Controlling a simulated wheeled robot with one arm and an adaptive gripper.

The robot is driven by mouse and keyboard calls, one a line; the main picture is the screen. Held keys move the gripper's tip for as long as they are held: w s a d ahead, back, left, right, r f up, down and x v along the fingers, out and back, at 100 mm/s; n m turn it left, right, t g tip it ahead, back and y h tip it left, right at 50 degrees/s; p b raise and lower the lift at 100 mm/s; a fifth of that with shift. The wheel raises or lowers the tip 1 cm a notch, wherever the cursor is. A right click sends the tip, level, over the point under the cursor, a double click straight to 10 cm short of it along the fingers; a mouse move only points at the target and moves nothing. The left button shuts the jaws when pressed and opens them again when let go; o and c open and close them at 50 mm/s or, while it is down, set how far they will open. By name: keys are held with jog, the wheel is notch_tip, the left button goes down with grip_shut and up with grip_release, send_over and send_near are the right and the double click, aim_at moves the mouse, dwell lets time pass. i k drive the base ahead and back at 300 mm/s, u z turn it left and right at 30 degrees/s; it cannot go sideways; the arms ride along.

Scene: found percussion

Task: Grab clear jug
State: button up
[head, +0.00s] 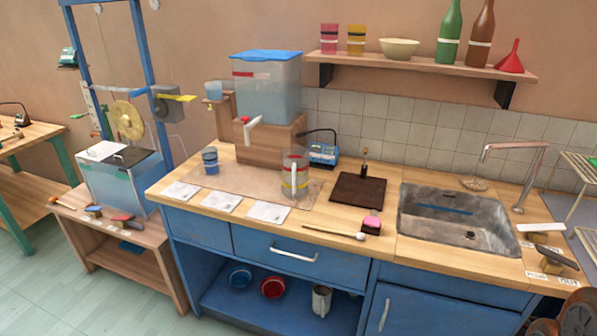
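A clear jug (288,184) stands upright on the counter, on a tan mat (240,181), left of a dark square board. It has a pale handle facing the front, and red and yellow bands show on it. Nothing is gripping it. My gripper cannot be made out; only a dark and grey shape, too cut off to identify, shows at the bottom right corner.
A blue cup (210,161) and white cards (221,200) lie left of the jug. A large lidded water tank (265,91) stands on a wooden block behind. A mallet (334,232) lies near the front edge. The metal sink (432,226) is at right.

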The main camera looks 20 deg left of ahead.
aim_at(295, 175)
jog(key=u, duration=0.15)
jog(key=k, duration=0.45)
jog(key=u, duration=2)
jog(key=i, duration=1.9)
jog(key=z, duration=0.4)
